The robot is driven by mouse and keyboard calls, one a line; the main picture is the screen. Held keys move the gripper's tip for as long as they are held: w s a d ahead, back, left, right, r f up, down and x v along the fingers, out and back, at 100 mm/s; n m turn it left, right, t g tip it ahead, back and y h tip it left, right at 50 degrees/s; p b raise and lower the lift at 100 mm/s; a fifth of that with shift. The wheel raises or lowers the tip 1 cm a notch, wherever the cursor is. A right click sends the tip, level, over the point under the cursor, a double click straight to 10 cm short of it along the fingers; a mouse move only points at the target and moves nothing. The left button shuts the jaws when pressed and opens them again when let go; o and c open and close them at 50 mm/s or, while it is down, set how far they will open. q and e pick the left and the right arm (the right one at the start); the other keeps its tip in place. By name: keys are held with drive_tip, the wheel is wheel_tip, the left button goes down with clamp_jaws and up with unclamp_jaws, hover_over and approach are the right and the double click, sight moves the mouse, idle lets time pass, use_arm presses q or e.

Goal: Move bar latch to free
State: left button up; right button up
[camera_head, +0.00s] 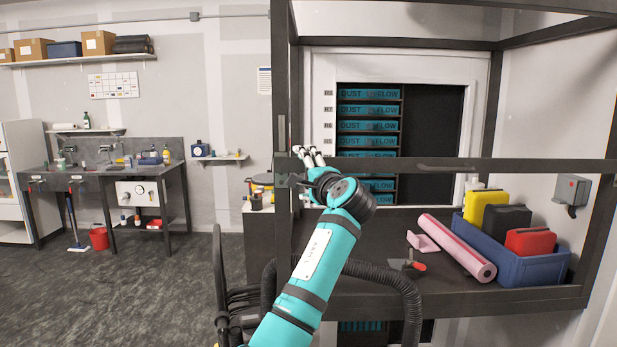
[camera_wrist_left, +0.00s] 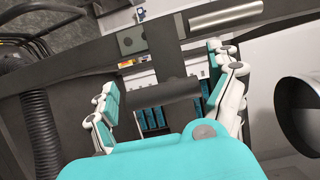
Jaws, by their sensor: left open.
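My right gripper is out of view.
On the bench, a blue bin (camera_head: 535,268) holds yellow, black and red items, beside a pink roll (camera_head: 455,247) and a red-handled tool (camera_head: 408,265). A sink bench (camera_head: 105,170) stands far left, with open floor before it.

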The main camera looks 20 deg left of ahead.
use_arm(q)
drive_tip(key=v, duration=1.2)
drive_tip(key=shift+a, duration=0.1)
